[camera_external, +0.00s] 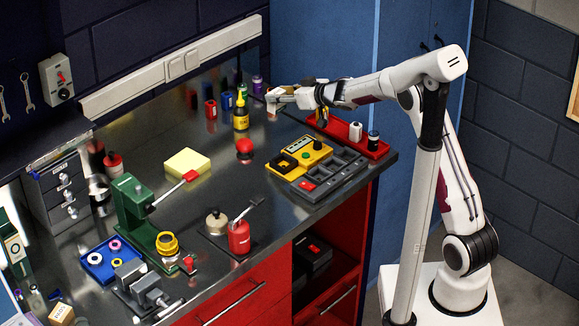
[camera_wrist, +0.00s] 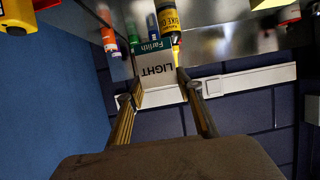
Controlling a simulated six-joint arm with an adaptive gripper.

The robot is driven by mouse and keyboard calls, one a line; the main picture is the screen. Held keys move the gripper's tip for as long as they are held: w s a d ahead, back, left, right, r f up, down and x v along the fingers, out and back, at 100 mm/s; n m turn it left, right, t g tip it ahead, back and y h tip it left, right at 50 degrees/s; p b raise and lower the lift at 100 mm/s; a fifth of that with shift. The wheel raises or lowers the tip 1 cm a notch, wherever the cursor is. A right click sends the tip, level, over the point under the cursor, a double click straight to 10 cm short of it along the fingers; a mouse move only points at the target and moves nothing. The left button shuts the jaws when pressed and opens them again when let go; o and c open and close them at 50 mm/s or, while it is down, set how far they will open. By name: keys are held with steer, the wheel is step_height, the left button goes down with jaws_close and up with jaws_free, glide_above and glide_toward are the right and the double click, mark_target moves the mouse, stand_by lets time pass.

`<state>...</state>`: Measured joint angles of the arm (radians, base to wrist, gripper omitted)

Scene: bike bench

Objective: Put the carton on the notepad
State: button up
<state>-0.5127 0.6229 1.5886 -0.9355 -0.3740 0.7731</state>
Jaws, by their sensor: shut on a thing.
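The carton (camera_wrist: 155,70) is a small pale box with a dark green end, printed "LIGHT" on its face. My gripper (camera_wrist: 161,84) has one finger on each side of it and is shut on it. In the external view my gripper (camera_external: 279,96) is at the back right of the bench, with the pale carton (camera_external: 272,108) showing just below it. I cannot tell whether the carton touches the bench.
A yellow-labelled oil bottle (camera_external: 241,118) stands between gripper and notepad, with several small cans (camera_external: 211,109) behind it and a red ball-like thing (camera_external: 244,147) in front. A green press (camera_external: 140,215) with a red-tipped lever reaches close to the notepad's front edge.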

steer(key=s+a+n+g+y, duration=0.2)
steer(key=s+a, duration=0.7)
steer(key=a, duration=0.4)
step_height(320, 180, up, 4)
steer(key=f+n+g, duration=0.1)
steer(key=n+g, duration=0.1)
glide_above(198, 167)
steer(key=shift+a+r, duration=0.1)
steer(key=shift+r, duration=0.15)
steer(key=shift+w, duration=0.1)
steer(key=shift+f, duration=0.15)
steer(key=shift+f, duration=2.8)
steer(key=shift+f, duration=0.1)
steer(key=shift+f, duration=1.95)
steer(key=shift+f, duration=0.15)
